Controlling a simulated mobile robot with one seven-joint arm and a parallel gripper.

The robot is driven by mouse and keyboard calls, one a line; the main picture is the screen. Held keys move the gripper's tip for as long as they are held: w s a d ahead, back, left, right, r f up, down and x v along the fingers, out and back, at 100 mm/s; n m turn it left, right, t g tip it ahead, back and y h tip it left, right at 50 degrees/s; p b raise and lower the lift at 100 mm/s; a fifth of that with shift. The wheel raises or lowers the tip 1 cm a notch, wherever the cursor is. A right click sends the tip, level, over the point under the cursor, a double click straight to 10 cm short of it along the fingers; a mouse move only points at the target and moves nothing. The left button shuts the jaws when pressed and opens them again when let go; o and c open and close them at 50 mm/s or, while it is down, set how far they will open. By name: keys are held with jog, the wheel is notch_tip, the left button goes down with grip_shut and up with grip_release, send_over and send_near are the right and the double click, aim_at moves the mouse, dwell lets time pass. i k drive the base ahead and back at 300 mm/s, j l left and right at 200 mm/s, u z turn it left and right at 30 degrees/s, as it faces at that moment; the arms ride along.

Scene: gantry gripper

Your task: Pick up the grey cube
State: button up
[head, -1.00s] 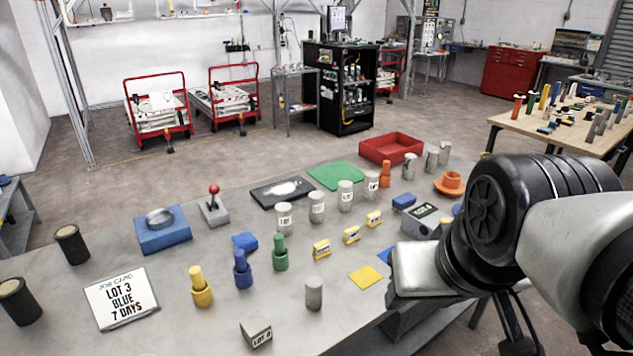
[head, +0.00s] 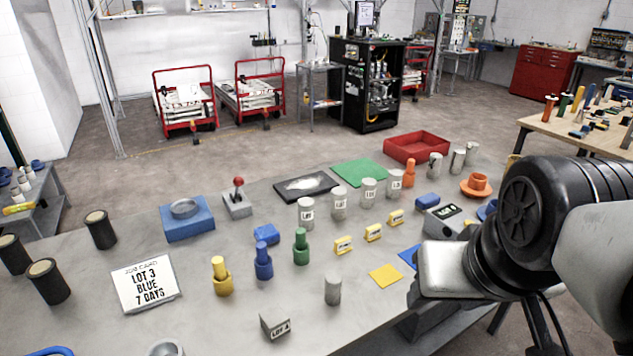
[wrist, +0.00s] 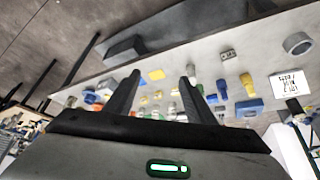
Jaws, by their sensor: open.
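The grey cube (head: 275,327) sits at the near edge of the grey table, with a dark-lettered lot label on one face. It also shows in the wrist view (wrist: 228,55), right of my gripper's fingers. My gripper (wrist: 160,77) is open, its two dark fingers spread with nothing held between them. It is apart from the cube, and objects on the table show beyond the fingers. In the head view my arm is at the right, and the fingers cannot be made out there.
A grey cylinder (head: 332,289) stands right of the cube, and a yellow peg piece (head: 220,277) stands left and behind. Several labelled cylinders, a blue block (head: 188,222) and a red tray (head: 417,149) are further back.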

aim_at(275, 322)
jog(key=i+u, duration=0.1)
jog(key=u, duration=1.05)
